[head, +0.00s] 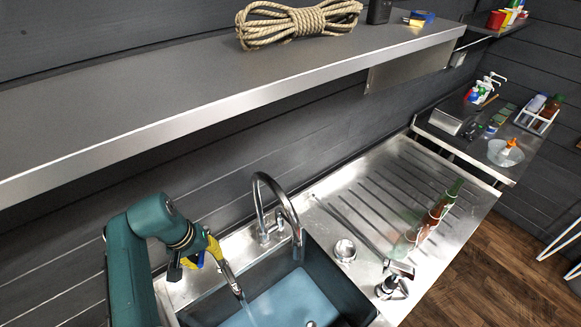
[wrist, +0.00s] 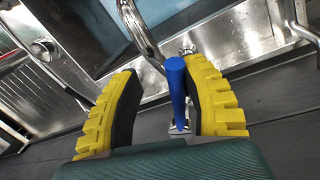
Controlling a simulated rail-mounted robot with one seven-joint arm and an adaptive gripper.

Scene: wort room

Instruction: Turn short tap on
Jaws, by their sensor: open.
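The short tap's chrome spout (head: 231,279) reaches over the left side of the sink in the head view. A thin pale streak, apparently water, falls below its end. In the wrist view its curved spout (wrist: 143,32) runs up past the fingers, and its blue handle (wrist: 176,88) stands between them. My gripper (head: 205,254) is at this tap, with yellow-backed, black-padded fingers. In the wrist view the gripper (wrist: 160,75) is open around the handle. The handle is close to the right finger, with a gap to the left one; contact is unclear. The head view partly hides the handle.
A tall gooseneck tap (head: 263,200) stands right of my gripper behind the dark sink (head: 345,285). A metal shelf (head: 150,95) with coiled rope (head: 297,22) overhangs the back.

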